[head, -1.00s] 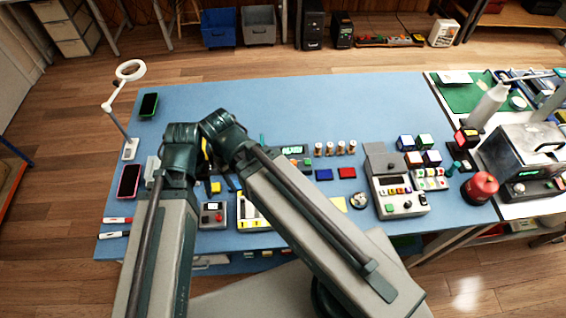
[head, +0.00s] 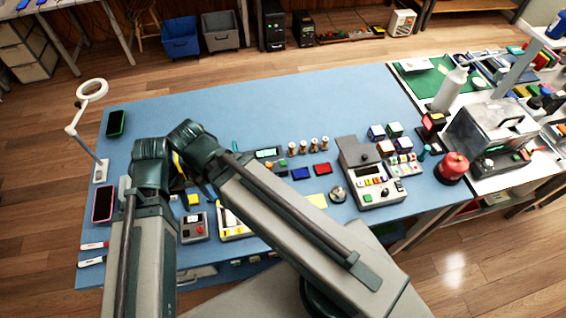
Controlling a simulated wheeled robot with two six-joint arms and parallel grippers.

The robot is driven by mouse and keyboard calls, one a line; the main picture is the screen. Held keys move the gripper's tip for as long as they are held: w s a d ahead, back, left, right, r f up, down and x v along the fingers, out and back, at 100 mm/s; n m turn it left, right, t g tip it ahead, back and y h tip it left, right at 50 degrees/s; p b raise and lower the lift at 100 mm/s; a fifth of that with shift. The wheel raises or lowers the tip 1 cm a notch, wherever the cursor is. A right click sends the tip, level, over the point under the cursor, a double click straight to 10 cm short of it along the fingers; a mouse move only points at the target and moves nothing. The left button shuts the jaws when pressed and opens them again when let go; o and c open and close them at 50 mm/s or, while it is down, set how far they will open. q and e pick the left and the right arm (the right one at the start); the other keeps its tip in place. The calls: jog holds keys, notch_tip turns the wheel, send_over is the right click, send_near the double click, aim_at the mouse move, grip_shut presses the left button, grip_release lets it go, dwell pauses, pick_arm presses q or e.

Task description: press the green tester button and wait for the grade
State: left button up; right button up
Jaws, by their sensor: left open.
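The grey tester (head: 378,203) stands at the right of the blue table, with a lidded block, small display and row of coloured buttons. Its green button (head: 367,198) shows on the front face, with nothing touching it. My left arm crosses the left half of the table, well left of the tester. My left gripper is open, but mostly hidden by the arm links, and I cannot make out its fingertips. A phone with a green edge (head: 116,123) and a pink-edged phone (head: 103,203) lie at the left. My right gripper is out of view.
A smaller grey box with a red button (head: 195,228) sits by my arm. The back middle of the blue table (head: 280,110) is clear.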

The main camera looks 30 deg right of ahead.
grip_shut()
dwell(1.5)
